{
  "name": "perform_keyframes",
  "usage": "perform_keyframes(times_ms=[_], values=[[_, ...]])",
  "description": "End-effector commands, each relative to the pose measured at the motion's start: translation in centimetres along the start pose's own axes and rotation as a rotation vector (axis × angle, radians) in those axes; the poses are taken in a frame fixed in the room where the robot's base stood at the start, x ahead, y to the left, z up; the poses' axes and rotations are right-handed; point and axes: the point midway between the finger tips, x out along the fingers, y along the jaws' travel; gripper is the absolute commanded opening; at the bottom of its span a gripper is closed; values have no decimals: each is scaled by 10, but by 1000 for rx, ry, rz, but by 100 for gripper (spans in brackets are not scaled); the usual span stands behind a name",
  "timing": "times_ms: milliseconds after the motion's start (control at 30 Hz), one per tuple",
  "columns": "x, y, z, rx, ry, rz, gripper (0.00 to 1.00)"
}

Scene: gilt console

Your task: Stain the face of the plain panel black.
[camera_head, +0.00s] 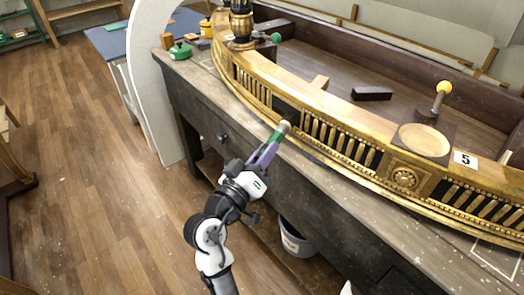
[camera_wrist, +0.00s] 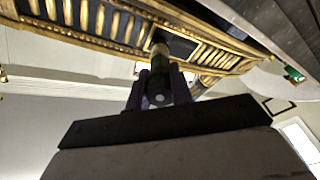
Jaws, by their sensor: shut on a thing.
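My gripper (camera_head: 266,151) is shut on a green-banded cylindrical tool (camera_head: 284,127) with a pale end, pointing up toward the front of the gilt console (camera_head: 343,139). In the wrist view the tool (camera_wrist: 160,62) stands between the two purple fingers of my gripper (camera_wrist: 160,88). A plain flat panel (camera_head: 287,107) sits between ribbed sections of the gilt front. Its visible face looks dark. It also shows behind the tool in the wrist view (camera_wrist: 182,46). The tool's end is close to the panel's lower edge; I cannot tell whether they touch.
The console rests on a grey bench (camera_head: 325,176). A green lidded pot (camera_head: 180,50) stands at the bench's left end. A gilt column (camera_head: 241,22), a yellow-knobbed tool (camera_head: 440,95) and a card marked 5 (camera_head: 465,159) are on top. A bucket (camera_head: 296,240) stands below. Floor at left is clear.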

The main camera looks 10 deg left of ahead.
Motion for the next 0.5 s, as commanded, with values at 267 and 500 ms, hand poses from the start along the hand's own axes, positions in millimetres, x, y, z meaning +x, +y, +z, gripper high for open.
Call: perform_keyframes(times_ms=[267,500], values=[[6,-13,-10,1,2,0,0],[11,-25,-18,0,1,0,0]])
